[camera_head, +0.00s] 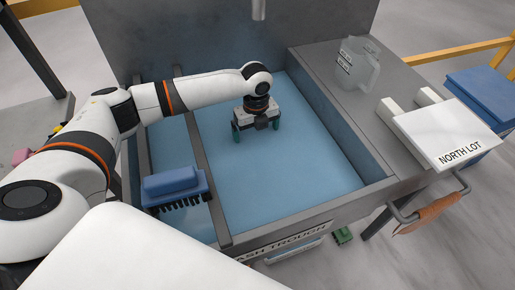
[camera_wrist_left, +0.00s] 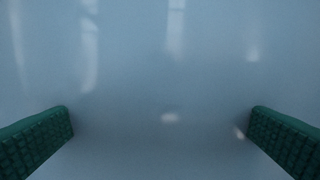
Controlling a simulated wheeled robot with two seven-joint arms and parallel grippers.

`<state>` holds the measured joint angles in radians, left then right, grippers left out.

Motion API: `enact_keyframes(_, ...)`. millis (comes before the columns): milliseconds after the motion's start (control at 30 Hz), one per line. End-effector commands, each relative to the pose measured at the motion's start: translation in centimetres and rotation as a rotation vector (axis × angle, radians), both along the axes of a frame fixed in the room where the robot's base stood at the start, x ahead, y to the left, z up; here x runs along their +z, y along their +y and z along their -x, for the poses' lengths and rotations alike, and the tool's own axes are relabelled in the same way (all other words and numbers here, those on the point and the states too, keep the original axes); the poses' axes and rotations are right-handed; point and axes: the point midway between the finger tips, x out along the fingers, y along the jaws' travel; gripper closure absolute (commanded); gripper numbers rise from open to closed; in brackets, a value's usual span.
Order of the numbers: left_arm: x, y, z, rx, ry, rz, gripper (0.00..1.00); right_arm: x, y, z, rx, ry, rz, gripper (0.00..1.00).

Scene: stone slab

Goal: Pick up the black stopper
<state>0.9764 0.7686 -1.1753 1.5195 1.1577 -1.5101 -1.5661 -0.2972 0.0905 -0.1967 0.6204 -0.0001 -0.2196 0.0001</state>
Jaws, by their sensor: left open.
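No black stopper is clearly visible in either view. My left gripper (camera_head: 257,133) is over the blue-floored wash trough (camera_head: 330,212), pointing down into its main basin. Its two green fingers are spread apart. In the left wrist view, my left gripper (camera_wrist_left: 160,135) shows a finger at each lower corner with only a smooth, pale blue-grey surface with light reflections between them. Nothing is held. The floor directly under the gripper is partly hidden in the head view. My right gripper is not in view.
A clear jug (camera_head: 358,64) stands on the right counter near a white board marked NORTH LOT (camera_head: 447,132). A faucet (camera_head: 258,9) hangs at the back. The basin's right part is clear.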

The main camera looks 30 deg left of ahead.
Motion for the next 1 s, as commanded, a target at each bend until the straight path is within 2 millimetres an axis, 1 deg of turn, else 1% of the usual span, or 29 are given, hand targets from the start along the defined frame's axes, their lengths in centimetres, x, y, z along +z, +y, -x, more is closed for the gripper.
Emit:
enact_keyframes(200,-3.2,-0.5,0.2,0.0,0.003,-0.001,0.0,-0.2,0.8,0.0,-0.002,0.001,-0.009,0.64)
enact_keyframes(300,-4.4,-0.4,0.2,0.0,0.002,0.0,0.0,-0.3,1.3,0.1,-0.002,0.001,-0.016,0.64)
enact_keyframes(400,-5.0,-0.4,0.2,-0.001,0.001,-0.001,0.0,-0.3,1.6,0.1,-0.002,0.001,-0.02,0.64)
enact_keyframes(600,-5.0,-0.4,0.2,-0.001,0.0,0.0,0.0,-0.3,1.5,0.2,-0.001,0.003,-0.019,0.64)
enact_keyframes(633,-5.0,-0.4,0.2,-0.001,0.0,0.0,0.02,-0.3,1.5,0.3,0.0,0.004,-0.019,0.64)
enact_keyframes(667,-5.0,-0.4,0.2,-0.001,0.0,0.0,0.07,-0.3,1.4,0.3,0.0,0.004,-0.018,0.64)
enact_keyframes(900,-5.0,-0.4,0.2,0.0,0.0,0.0,0.46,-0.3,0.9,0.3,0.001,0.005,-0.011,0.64)
enact_keyframes(1000,-5.0,-0.4,0.2,0.0,0.0,0.0,0.46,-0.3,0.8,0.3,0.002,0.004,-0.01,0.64)
